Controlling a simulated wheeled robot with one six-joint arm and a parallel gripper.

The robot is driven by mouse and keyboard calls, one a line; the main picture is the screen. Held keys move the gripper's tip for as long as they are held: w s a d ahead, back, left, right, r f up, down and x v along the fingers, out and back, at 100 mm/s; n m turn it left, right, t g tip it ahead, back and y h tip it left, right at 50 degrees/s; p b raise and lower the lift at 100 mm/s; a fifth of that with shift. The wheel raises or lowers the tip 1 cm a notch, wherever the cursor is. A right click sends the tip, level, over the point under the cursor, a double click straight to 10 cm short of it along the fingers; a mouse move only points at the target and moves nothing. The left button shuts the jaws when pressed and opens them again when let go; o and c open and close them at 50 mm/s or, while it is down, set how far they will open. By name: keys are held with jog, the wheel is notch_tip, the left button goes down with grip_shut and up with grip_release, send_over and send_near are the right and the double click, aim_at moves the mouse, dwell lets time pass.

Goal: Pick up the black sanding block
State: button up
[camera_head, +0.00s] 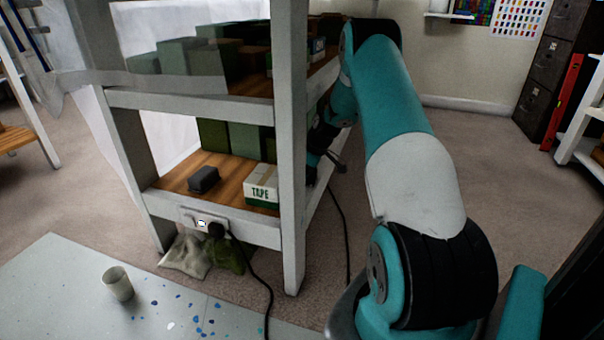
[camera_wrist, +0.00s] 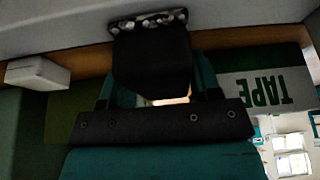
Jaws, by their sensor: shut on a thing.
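In the wrist view, a black block with a speckled, gritty face at its far end, which I take to be the black sanding block (camera_wrist: 152,62), sits between the jaws of my gripper (camera_wrist: 155,92). The jaws are shut on it. In the head view my gripper is mostly hidden by the shelf's front post and my arm, at the right side of the lower shelf. A separate dark grey block (camera_head: 203,179) lies on the lower wooden shelf, left of the TAPE box (camera_head: 262,186).
The TAPE box also shows upside down in the wrist view (camera_wrist: 265,85), close beside my gripper. A pale block (camera_wrist: 38,74) is at the left there. The rack post (camera_head: 291,150) and upper shelf beam (camera_head: 190,104) hem the space. Green boxes (camera_head: 247,140) stand behind.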

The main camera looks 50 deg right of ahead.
notch_tip(320, 180, up, 4)
jog(key=p, duration=0.3)
jog(key=s+d+p, duration=0.3)
jog(key=s+d, duration=0.1)
jog(key=s, duration=0.4)
jog(key=s+d+p, duration=0.3)
jog(key=s+d, duration=0.1)
jog(key=s, duration=0.4)
jog(key=shift+f, duration=0.4)
jog(key=shift+o, duration=0.5)
jog(key=shift+r, duration=0.1)
